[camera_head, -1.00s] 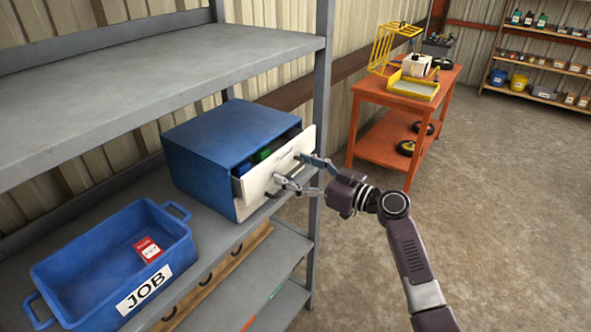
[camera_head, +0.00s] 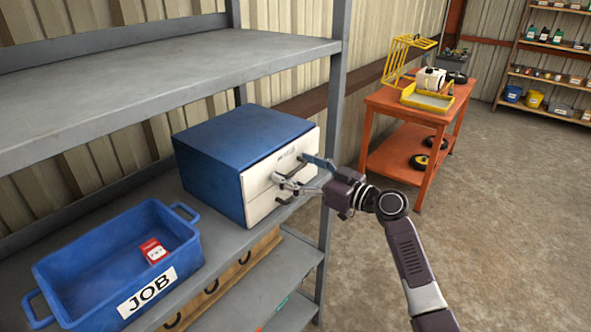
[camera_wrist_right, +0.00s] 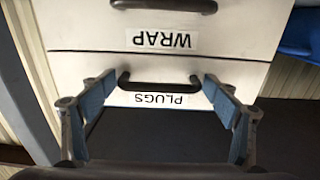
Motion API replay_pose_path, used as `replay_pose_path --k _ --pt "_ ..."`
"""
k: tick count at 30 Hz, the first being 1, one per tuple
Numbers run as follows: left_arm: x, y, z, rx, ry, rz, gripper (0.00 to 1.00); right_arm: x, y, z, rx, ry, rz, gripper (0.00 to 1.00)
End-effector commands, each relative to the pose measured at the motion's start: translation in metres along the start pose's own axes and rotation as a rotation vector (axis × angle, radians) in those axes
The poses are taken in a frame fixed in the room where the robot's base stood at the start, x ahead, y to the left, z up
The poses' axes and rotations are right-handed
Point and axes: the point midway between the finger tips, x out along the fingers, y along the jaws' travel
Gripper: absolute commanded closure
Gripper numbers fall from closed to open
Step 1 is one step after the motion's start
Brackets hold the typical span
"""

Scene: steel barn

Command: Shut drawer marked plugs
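The blue cabinet (camera_head: 225,150) stands on the grey shelf and has two white drawer fronts. The upper drawer, marked PLUGS (camera_head: 258,180), looks level with the lower front, with no gap visible. In the right wrist view the PLUGS drawer (camera_wrist_right: 150,124) appears upside down, with its dark handle (camera_wrist_right: 150,84) between my fingers. My right gripper (camera_head: 291,170) is open at that drawer front, its two fingers spread on either side of the handle. It also shows in the right wrist view (camera_wrist_right: 158,88). Whether the fingertips touch the front is unclear. My left gripper is out of view.
The lower drawer is marked WRAP (camera_wrist_right: 161,39). A blue JOB crate (camera_head: 75,258) with a red-and-white packet (camera_head: 154,251) stands left of the cabinet. A grey shelf post (camera_head: 335,130) rises close behind the gripper. An orange cart (camera_head: 390,103) stands further back; the floor at right is clear.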

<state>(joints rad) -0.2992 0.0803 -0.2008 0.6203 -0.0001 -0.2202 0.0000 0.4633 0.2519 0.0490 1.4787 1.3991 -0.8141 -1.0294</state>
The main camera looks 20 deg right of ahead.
Motion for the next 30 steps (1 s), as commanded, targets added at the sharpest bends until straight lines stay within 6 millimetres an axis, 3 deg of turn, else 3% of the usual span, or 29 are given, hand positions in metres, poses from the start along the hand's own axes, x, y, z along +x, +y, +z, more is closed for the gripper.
replay_pose_path --k 8,21,30 --pt "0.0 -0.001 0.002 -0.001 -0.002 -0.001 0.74 -0.019 0.001 0.002 -0.002 -0.003 0.002 0.18" --pt "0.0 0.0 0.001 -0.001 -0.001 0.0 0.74 -0.103 0.0 0.002 0.0 -0.004 0.0 0.18" --pt "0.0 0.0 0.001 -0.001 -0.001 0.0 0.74 -0.118 0.0 0.001 -0.001 -0.002 -0.001 0.18"
